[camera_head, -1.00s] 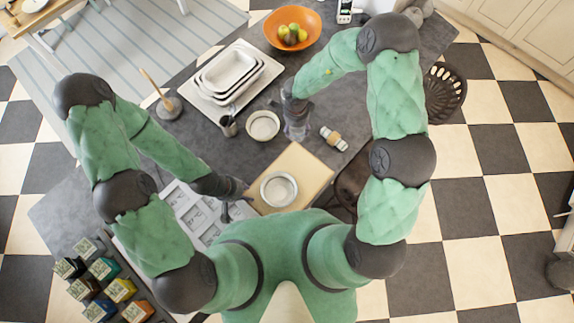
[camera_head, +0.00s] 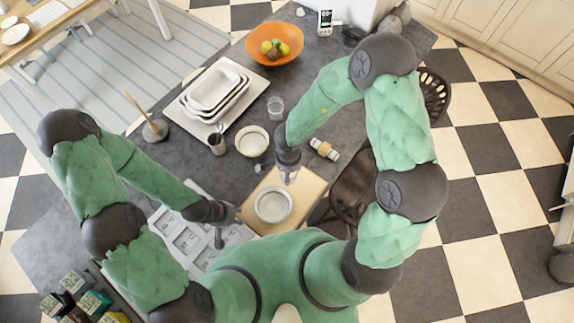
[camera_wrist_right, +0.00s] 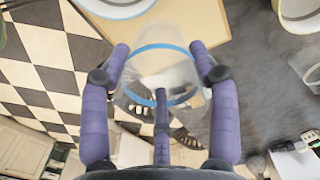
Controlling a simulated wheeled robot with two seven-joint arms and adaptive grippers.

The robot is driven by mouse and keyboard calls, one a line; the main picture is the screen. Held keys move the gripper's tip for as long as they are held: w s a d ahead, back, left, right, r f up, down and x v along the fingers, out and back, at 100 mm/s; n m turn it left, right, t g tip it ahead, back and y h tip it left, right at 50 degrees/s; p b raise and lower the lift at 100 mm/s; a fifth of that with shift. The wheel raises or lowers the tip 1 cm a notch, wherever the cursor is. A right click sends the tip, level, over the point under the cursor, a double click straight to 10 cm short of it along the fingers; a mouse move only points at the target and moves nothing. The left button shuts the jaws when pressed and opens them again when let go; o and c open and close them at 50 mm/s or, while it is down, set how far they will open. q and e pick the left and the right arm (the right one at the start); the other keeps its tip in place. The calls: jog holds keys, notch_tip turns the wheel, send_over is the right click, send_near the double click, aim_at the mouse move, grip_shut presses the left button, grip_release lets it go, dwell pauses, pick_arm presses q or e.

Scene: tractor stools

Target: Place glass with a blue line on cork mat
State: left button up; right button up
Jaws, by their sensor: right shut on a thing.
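The glass with a blue line (camera_wrist_right: 178,72) is clear, with blue bands showing in the right wrist view. My right gripper (camera_head: 289,168) is shut on it, its purple fingers around the sides. In the head view the glass (camera_head: 289,179) is over the back part of a tan mat (camera_head: 311,193), which looks like the cork mat. I cannot tell how high it is above the mat. A pale bowl (camera_head: 273,204) sits on the mat's front part. My left gripper (camera_head: 226,222) is left of the mat, and its jaws are too unclear to read.
Another clear glass (camera_head: 275,107) stands behind, near a white bowl (camera_head: 252,141) and a dark cup (camera_head: 217,144). Stacked white trays (camera_head: 222,95) and an orange fruit bowl (camera_head: 275,45) are further back.

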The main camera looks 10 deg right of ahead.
jog(key=w+f, duration=0.2)
jog(key=w+d+f, duration=0.1)
jog(key=w+f, duration=0.2)
jog(key=w+d+f, duration=0.1)
jog(key=w+f, duration=0.1)
jog(key=shift+w+f, duration=0.15)
jog(key=shift+w, duration=0.25)
pick_arm(q)
jog(key=shift+f, duration=0.15)
pick_arm(e)
jog(key=shift+w+f, duration=0.1)
jog(key=shift+f, duration=1.45)
jog(key=shift+f, duration=0.15)
jog(key=o, duration=1.3)
